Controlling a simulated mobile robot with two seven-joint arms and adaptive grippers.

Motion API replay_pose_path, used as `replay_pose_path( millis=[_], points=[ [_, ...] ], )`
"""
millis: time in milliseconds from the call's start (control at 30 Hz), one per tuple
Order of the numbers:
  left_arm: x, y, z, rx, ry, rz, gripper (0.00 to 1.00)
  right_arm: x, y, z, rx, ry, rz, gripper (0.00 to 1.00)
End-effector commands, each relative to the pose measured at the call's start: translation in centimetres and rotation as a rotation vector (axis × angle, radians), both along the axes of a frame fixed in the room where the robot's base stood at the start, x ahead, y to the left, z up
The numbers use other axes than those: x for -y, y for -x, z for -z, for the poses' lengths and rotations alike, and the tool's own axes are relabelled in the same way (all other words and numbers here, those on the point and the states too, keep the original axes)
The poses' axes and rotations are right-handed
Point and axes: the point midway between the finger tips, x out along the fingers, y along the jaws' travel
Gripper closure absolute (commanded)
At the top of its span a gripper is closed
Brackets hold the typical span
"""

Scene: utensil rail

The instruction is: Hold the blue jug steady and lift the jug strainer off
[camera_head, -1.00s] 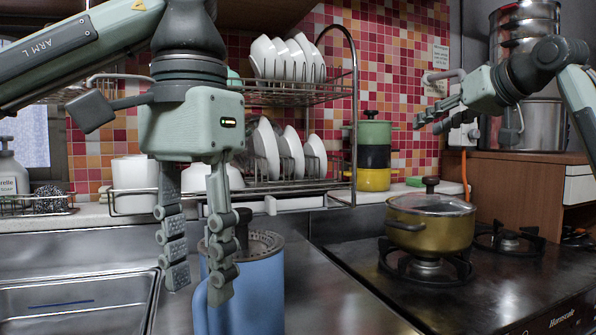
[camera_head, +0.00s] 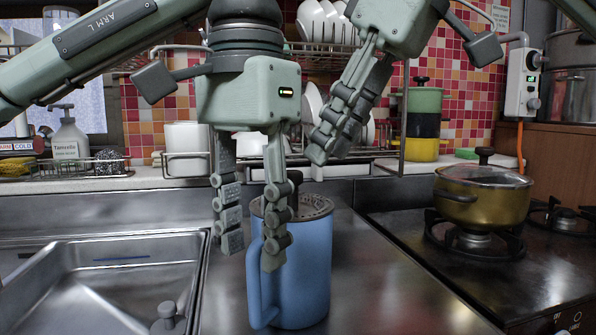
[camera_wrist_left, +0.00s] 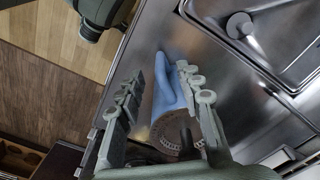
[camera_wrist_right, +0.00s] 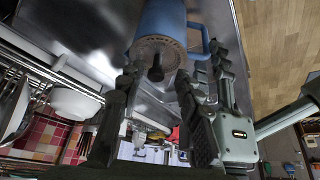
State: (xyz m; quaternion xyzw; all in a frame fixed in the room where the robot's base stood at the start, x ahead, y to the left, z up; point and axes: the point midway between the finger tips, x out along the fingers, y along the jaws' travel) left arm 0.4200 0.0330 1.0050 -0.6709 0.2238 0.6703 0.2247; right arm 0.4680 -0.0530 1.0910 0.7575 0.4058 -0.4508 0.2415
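The blue jug (camera_head: 305,270) stands upright on the steel counter, its handle (camera_head: 258,292) toward the left. The jug strainer (camera_head: 312,206), a perforated grey disc with a dark knob (camera_wrist_right: 156,73), sits in the jug's mouth. My left gripper (camera_head: 251,248) points down at the handle side, fingers apart; in the left wrist view the handle (camera_wrist_left: 163,72) shows between the fingers, and contact cannot be made out. My right gripper (camera_head: 325,148) is above and behind the jug, slanting down-left. In the right wrist view its fingers are spread, with the knob in the gap beyond them, apart from it.
A steel sink (camera_head: 110,275) lies left of the jug. A stove with a gold pot (camera_head: 482,195) is on the right. A dish rack (camera_head: 300,48) with white dishes stands behind my grippers. The counter right of the jug is clear.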

Motion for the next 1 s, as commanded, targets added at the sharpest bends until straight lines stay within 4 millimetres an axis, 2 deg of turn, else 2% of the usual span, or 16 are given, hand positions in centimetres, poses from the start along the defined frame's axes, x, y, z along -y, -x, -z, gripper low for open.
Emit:
replay_pose_path(
  millis=[200, 400, 567, 800, 867, 1000],
  points=[
    [0.0, 0.1, 3.5, -0.006, 0.001, 0.002, 0.64, 0.0, 0.0, 0.0, 0.000, -0.001, 0.001, 0.66],
    [0.0, 0.0, 6.0, -0.003, 0.002, 0.001, 0.64, 0.0, -0.1, 0.0, 0.002, -0.002, 0.001, 0.66],
    [0.0, 0.0, 6.8, 0.000, 0.002, 0.000, 0.64, 0.0, -0.1, 0.0, 0.002, -0.003, 0.002, 0.66],
    [0.0, 0.0, 6.8, 0.000, 0.001, 0.000, 0.64, 0.0, -0.1, 0.0, 0.002, -0.003, 0.002, 0.66],
    [0.0, 0.0, 6.8, 0.000, 0.001, 0.000, 0.69, 0.0, -0.1, 0.0, 0.002, -0.003, 0.002, 0.66],
    [0.0, 0.0, 6.8, 0.000, 0.001, 0.000, 0.86, 0.0, -0.1, 0.0, 0.002, -0.003, 0.002, 0.66]
  ],
)
